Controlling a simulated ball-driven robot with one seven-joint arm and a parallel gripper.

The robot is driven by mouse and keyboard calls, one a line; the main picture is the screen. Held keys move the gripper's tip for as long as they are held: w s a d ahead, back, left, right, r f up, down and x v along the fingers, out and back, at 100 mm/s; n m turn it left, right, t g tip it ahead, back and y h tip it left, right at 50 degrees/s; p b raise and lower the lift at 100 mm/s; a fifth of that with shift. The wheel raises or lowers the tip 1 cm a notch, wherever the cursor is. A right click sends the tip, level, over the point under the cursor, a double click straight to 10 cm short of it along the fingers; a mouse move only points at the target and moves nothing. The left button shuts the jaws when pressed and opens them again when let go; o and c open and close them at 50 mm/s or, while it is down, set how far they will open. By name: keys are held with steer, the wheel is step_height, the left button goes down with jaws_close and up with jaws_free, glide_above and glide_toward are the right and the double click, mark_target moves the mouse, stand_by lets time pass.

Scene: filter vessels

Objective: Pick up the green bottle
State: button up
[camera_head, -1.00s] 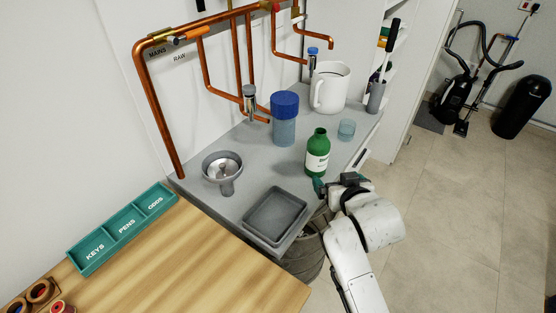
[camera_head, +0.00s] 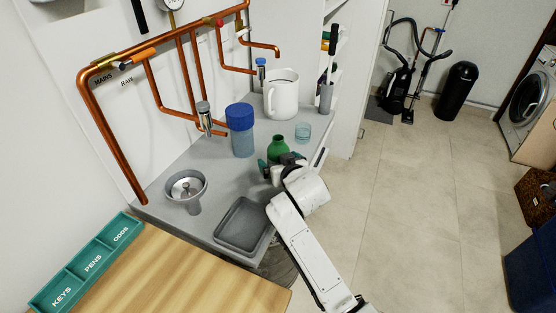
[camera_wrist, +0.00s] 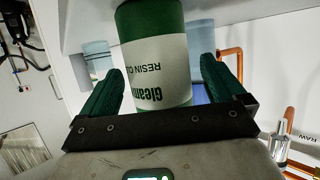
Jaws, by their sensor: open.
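The green bottle (camera_head: 278,147) stands upright on the grey counter, partly hidden behind my gripper (camera_head: 271,172) in the head view. In the wrist view the bottle (camera_wrist: 156,60), green with a white label, fills the middle of the picture. My gripper (camera_wrist: 160,95) is open, with one green finger on each side of the bottle. A gap shows between the bottle and the right finger; the left finger is close to its side.
A grey tray (camera_head: 241,224) and a metal funnel-like vessel (camera_head: 186,187) are nearer. Copper pipes (camera_head: 110,140) line the wall.

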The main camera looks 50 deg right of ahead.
steer(key=shift+w+d+f, duration=0.25)
steer(key=shift+w, duration=0.3)
steer(key=c, duration=1.3)
